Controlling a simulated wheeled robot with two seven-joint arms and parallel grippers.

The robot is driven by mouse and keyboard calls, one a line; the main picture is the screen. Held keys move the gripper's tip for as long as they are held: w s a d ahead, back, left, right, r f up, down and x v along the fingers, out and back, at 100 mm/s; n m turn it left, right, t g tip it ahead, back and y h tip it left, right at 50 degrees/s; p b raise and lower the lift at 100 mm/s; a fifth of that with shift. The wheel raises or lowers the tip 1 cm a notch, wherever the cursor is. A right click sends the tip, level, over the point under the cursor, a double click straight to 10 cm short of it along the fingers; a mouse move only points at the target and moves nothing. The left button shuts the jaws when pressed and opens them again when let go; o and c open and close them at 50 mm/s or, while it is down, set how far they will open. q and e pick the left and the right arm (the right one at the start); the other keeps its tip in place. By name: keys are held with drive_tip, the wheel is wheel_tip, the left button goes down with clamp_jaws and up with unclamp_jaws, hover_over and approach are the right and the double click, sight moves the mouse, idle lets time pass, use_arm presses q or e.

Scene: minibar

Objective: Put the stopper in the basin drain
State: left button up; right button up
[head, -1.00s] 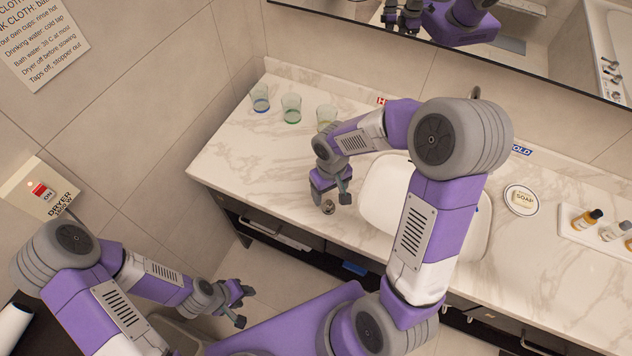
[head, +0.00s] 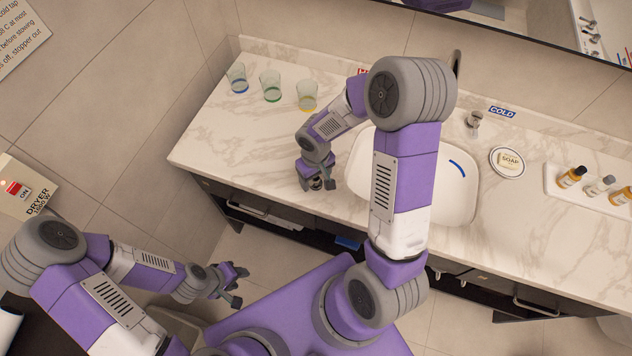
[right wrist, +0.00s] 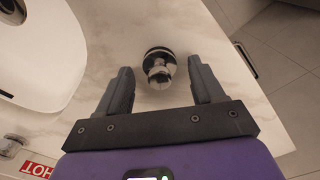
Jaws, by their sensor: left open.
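The stopper (right wrist: 159,66), a small shiny metal knob on a dark round base, stands on the marble counter near its front edge. My right gripper (right wrist: 160,74) is open, with one finger on each side of the stopper and a visible gap to each. In the head view my right gripper (head: 317,184) is low over the counter, left of the basin, and mostly hides the stopper. The white basin (head: 458,192) is partly hidden behind my right arm. I cannot see its drain. My left gripper (head: 236,286) is open and empty, away from the counter at lower left.
Several glasses stand at the counter's back left, including a blue-based glass (head: 237,78) and a yellow-based glass (head: 307,96). A tap (head: 473,122), a soap dish (head: 508,162) and a tray of bottles (head: 556,186) are right. The counter (head: 235,140) is clear at left.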

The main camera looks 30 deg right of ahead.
drive_tip(key=c, duration=1)
drive_tip(key=shift+r, duration=0.1)
